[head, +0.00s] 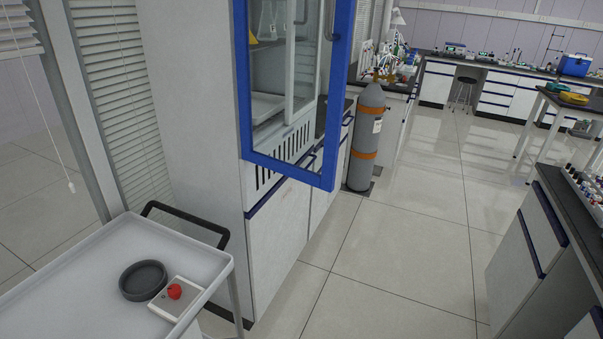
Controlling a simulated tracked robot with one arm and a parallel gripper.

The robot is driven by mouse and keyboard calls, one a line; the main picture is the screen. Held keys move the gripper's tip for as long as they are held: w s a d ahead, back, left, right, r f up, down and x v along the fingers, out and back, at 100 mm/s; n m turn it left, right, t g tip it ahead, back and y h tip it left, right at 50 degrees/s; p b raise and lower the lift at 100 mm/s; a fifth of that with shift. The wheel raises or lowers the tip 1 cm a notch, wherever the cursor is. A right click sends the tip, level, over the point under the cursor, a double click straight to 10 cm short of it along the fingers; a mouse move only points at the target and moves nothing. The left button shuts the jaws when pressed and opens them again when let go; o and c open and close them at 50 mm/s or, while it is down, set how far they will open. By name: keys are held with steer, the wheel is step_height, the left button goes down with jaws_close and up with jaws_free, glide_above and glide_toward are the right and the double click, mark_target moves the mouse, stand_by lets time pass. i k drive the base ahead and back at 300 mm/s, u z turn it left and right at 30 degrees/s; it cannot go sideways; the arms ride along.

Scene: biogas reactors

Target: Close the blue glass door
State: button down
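The blue-framed glass door (335,110) belongs to a tall white cabinet (195,120) left of the middle. It stands open, its left side at the cabinet's near edge and its right side swung out over the floor. A handle (332,22) shows near the top of its right side. Through the glass I see the cabinet's inside and a vent grille. The door's top is cut off by the picture's edge. My gripper is not in view.
A grey gas cylinder (367,135) with orange bands stands beyond the door. A white cart (75,280) with a dark dish (143,280) and a red button box (175,297) is at lower left. A bench (540,235) is at right. The tiled floor between is clear.

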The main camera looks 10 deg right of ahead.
mark_target(341, 36)
steer(key=u, duration=0.1)
steer(key=i, duration=1)
steer(key=z, duration=0.1)
